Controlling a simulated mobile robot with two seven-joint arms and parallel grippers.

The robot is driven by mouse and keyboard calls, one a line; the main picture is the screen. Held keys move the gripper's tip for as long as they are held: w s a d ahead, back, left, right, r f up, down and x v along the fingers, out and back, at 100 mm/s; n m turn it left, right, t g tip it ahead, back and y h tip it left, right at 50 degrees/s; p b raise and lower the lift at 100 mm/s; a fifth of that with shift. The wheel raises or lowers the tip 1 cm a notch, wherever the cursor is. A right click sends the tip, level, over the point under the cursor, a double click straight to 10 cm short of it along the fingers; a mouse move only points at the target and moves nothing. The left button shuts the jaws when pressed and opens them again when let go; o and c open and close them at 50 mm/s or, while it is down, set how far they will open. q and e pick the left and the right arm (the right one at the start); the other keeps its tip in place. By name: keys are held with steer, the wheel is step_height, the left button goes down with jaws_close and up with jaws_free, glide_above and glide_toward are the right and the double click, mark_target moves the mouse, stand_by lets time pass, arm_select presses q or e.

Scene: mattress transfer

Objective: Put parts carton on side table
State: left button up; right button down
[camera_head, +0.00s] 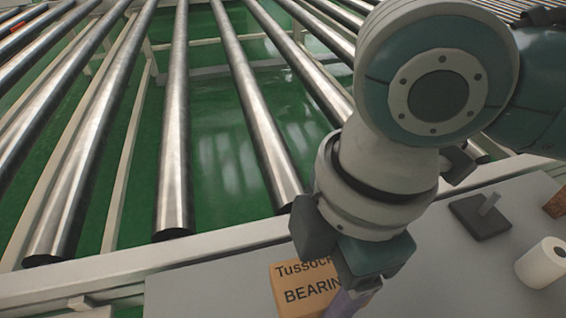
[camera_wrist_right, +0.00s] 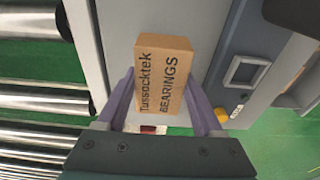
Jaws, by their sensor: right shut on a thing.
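The parts carton (camera_head: 297,292) is a brown box printed "Tussocktek BEARINGS", at the bottom middle of the head view and partly hidden by my right gripper and the frame edge. It also shows in the right wrist view (camera_wrist_right: 163,75), between two purple fingers. My right gripper (camera_head: 343,300) is shut on it, with a finger at either side in the wrist view (camera_wrist_right: 160,95). Under it in the head view is a grey tabletop (camera_head: 210,290). I cannot tell whether the carton touches that top. My left gripper is not in view.
A roller conveyor (camera_head: 175,120) lies behind the tabletop, with green floor below. A dark plate with a peg (camera_head: 481,215) and a white roll (camera_head: 545,262) stand at the right. A yellow item (camera_wrist_right: 237,111) shows in the wrist view.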

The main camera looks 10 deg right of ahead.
mark_target(318, 295)
step_height(318, 295, down, 4)
steer(key=shift+r+b, duration=0.1)
steer(key=shift+b, duration=0.5)
steer(key=shift+f, duration=0.3)
